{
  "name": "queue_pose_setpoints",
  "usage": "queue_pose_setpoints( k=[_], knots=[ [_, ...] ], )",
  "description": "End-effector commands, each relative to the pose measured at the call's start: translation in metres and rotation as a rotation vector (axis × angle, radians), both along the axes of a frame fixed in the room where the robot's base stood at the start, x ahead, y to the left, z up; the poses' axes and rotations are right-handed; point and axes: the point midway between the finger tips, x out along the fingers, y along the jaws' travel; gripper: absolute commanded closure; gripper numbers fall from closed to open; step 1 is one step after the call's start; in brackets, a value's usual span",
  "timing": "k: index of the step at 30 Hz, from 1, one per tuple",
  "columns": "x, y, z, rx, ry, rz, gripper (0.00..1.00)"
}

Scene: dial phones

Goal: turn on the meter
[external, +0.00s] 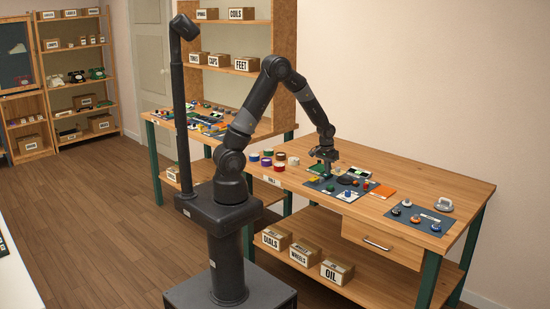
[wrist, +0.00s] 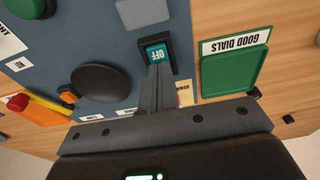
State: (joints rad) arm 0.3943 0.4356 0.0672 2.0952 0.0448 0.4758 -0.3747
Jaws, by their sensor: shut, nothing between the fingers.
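A teal rocker switch (wrist: 159,53) in a black frame sits on the blue-grey panel in the wrist view. The word OFF shows upside down on it. My gripper (wrist: 157,72) is shut and empty, with its fingertips at the lower edge of the switch; I cannot tell whether they touch it. In the external view my gripper (external: 327,172) is low over the workbench, above the blue mat (external: 325,187). The switch is too small to make out there. I cannot identify the meter with certainty.
A green tray (wrist: 230,75) labelled GOOD DIALS lies right of the switch. A round black knob (wrist: 104,82) and an orange knob (wrist: 67,90) are to its left. The workbench (external: 452,187) also holds another blue mat (external: 420,226) with small parts.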

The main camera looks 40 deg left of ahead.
Motion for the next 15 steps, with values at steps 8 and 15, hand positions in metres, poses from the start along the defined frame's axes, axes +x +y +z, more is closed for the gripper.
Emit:
queue_pose_setpoints(
  k=[8, 15],
  knots=[
    [-0.0119, 0.0002, -0.0021, 0.003, 0.011, -0.001, 1.00],
    [-0.0105, 0.0000, 0.0001, 0.002, 0.007, -0.001, 1.00]
  ],
)
